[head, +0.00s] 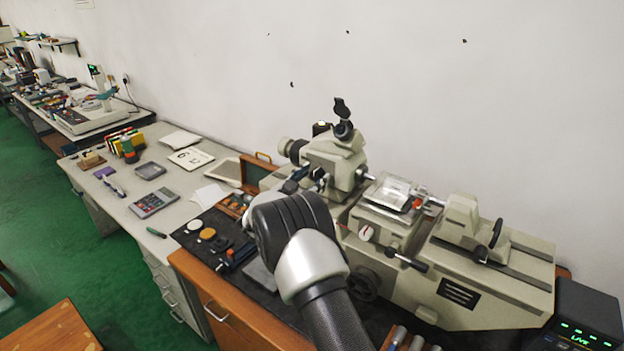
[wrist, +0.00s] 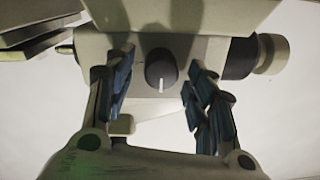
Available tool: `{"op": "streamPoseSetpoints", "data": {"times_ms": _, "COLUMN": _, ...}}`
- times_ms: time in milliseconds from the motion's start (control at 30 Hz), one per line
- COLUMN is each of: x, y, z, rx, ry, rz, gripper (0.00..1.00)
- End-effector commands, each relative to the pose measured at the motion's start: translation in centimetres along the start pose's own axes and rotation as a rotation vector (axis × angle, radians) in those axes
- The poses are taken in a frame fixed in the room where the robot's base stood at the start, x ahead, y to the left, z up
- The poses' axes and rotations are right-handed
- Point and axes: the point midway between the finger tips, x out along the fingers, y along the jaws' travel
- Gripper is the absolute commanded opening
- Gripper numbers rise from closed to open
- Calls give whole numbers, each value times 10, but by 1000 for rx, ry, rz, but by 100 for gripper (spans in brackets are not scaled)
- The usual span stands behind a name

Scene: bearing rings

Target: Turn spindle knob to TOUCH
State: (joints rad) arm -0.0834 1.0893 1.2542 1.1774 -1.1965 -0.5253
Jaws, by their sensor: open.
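The spindle knob (wrist: 161,70) is a round black knob with a white pointer line, on the pale machine's face in the wrist view. Its line points down in that view, and I cannot read any TOUCH marking. My gripper (wrist: 158,88) is open, with one blue-padded finger on each side of the knob and a visible gap to it on both sides. In the head view my gripper (head: 300,180) is at the front of the measuring machine's head (head: 335,155), partly hidden by my own wrist. A dark knob shows beside the fingers there, too small to read.
The machine's bed (head: 490,270) runs right, with a stage (head: 390,192) and levers beside my arm. A black display box (head: 585,315) reading LIVE is at the lower right. Small parts lie on the dark mat (head: 195,240) at left. Bare wall is behind.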

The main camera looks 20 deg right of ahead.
Motion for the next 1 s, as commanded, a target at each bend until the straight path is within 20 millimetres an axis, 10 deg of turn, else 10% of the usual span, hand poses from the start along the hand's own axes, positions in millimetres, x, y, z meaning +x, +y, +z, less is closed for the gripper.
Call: {"op": "streamPoseSetpoints", "data": {"times_ms": 1000, "x": 0, "y": 0, "z": 0, "rx": 3, "ry": 0, "rz": 0, "gripper": 6}}
